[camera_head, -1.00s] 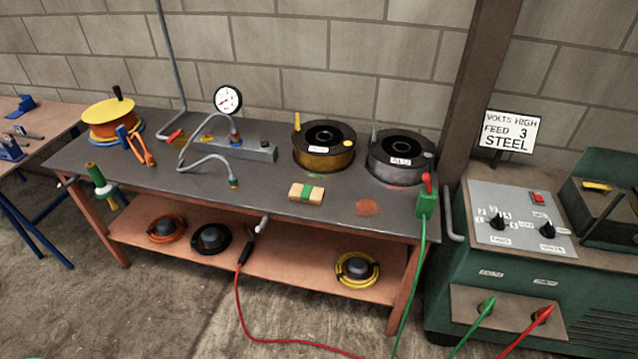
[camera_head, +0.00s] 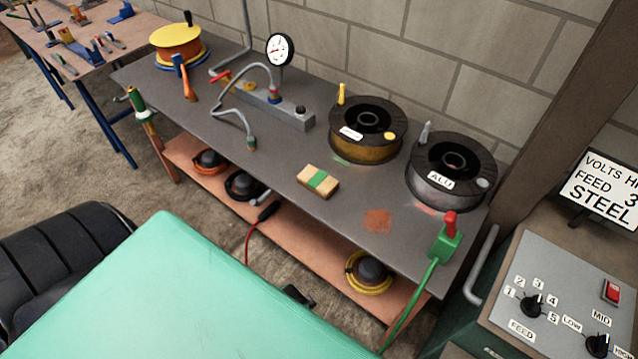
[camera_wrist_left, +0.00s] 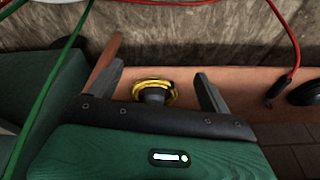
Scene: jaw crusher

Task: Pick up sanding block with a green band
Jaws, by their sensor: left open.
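The sanding block (camera_head: 318,181) is tan with a green band around its middle. It lies flat on the grey bench top, near the front edge, in the head view. I do not see it in the left wrist view. My left gripper (camera_wrist_left: 157,72) shows in the left wrist view with its two dark fingers apart and nothing held between them. Beyond the fingers is the lower shelf, so the gripper is apart from the block. In the head view a large teal part of mine fills the lower left and hides the floor there. My right gripper is not in view.
Two wire spools (camera_head: 368,130) stand behind and right of the block. A gauge manifold (camera_head: 275,105) lies behind it to the left. A green clamp (camera_head: 445,243) sits at the bench's right corner. A yellow coil (camera_head: 370,272) lies on the lower shelf (camera_wrist_left: 270,75). Bench around the block is clear.

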